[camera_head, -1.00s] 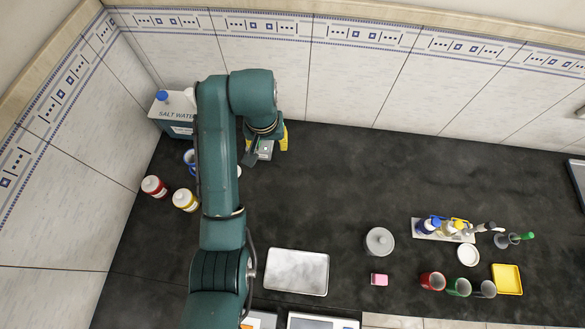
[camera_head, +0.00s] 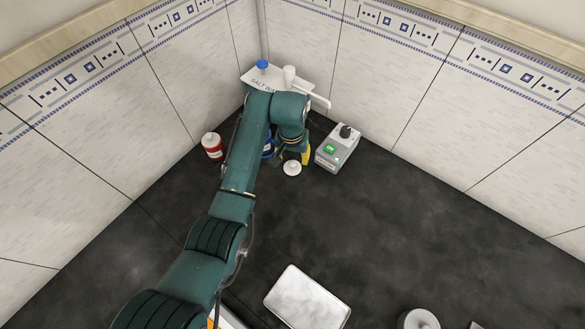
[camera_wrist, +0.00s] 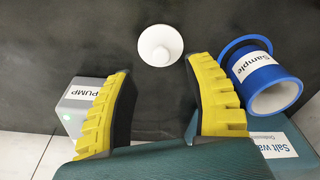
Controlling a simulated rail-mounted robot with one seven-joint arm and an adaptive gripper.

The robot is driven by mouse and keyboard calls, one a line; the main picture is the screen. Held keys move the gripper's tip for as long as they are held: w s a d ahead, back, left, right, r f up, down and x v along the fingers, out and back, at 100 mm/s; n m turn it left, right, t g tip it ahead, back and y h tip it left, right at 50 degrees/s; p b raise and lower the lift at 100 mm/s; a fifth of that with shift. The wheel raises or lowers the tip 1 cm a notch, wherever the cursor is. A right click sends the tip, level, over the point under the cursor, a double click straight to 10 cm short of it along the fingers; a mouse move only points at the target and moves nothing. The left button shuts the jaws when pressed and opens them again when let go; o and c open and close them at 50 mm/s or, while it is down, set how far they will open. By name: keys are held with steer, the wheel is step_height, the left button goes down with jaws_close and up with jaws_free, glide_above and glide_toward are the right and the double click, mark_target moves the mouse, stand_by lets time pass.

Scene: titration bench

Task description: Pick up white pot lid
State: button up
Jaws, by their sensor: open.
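A small round white lid (camera_head: 292,168) with a raised knob lies on the dark bench just in front of my gripper in the head view. In the wrist view the white lid (camera_wrist: 160,47) is at the top middle, beyond the gap between my fingers. My gripper (camera_wrist: 160,68) has two yellow ribbed fingers spread wide, with nothing between them. In the head view my gripper (camera_head: 297,154) is partly hidden by the arm, with one yellow finger showing.
A blue container labelled Sample (camera_wrist: 238,58) is close to the right finger. A grey pump box (camera_wrist: 82,108) is by the left finger. The bench centre is clear.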

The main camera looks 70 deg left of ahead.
mark_target(292, 164)
step_height(292, 164, down, 5)
steer(key=shift+a+f+b, duration=0.1)
steer(key=shift+a+b, duration=0.05)
steer(key=shift+b, duration=0.55)
steer(key=shift+c, duration=0.5)
jaws_close()
